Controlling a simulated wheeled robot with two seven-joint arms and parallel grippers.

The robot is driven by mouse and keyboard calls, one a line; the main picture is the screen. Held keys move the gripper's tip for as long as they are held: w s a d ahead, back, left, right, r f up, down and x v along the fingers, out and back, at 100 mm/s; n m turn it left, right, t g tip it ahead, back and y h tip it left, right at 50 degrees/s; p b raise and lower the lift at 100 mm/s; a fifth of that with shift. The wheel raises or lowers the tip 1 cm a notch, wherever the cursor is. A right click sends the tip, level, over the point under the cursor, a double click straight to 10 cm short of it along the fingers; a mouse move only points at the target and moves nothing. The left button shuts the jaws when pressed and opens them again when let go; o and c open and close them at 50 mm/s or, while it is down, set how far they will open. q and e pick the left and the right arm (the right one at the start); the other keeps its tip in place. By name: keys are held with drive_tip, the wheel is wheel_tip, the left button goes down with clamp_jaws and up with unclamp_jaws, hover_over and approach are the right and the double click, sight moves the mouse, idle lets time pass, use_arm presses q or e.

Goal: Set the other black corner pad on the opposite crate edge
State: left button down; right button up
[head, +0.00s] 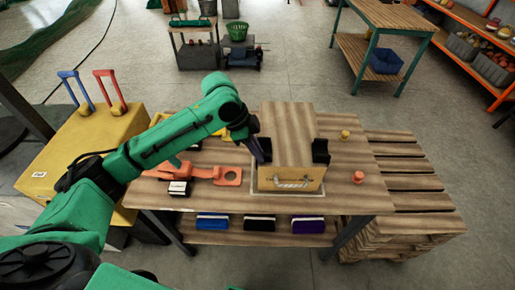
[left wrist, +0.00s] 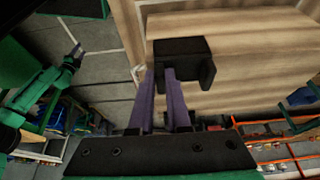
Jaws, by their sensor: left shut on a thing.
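A wooden crate (head: 288,128) with a striped top stands on the workbench.
The workbench (head: 345,200) also holds an orange tool (head: 228,176) left of the crate, and a yellow knob (head: 345,134) and an orange knob (head: 358,176) to its right. Coloured boxes (head: 260,223) lie on the shelf below. A yellow cabinet (head: 75,150) stands at left.

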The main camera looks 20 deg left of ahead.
use_arm(q)
drive_tip(key=c, duration=0.8)
unclamp_jaws()
